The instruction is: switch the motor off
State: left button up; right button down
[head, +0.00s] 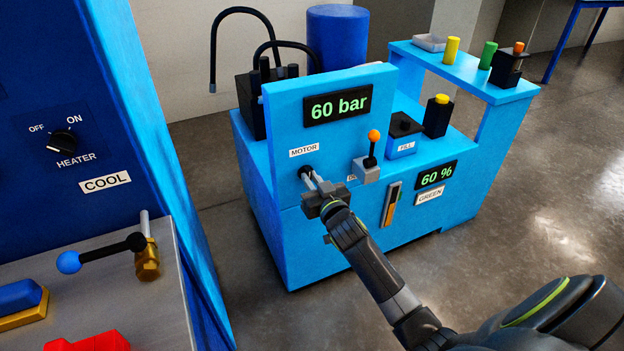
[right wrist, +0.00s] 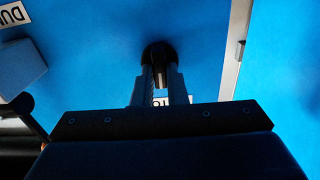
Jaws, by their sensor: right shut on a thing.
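The blue machine panel (head: 285,235) carries a white MOTOR label (head: 304,150). Just below the label is a small black knob (head: 303,171), which also shows in the right wrist view (right wrist: 158,50). My right gripper (head: 309,177) reaches the panel from the front, and its two fingers (right wrist: 159,76) are shut on the knob. The fingers cover part of the knob, and I cannot tell which way it is turned. The display above it (head: 338,105) reads 60 bar. My left gripper is not in view.
Right of the knob stands a lever with an orange ball (head: 374,136) on a grey block. Further right are a FILL block (head: 403,148) and a 60 % display (head: 438,176). At left is a heater cabinet (head: 70,130) with a blue-ball lever (head: 69,262) below it.

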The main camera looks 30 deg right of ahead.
jog(key=shift+n, duration=0.3)
jog(key=c, duration=1.5)
grip_release()
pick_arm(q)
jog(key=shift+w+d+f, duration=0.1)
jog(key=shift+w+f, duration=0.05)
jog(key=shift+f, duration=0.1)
pick_arm(e)
jog(key=shift+o, duration=0.2)
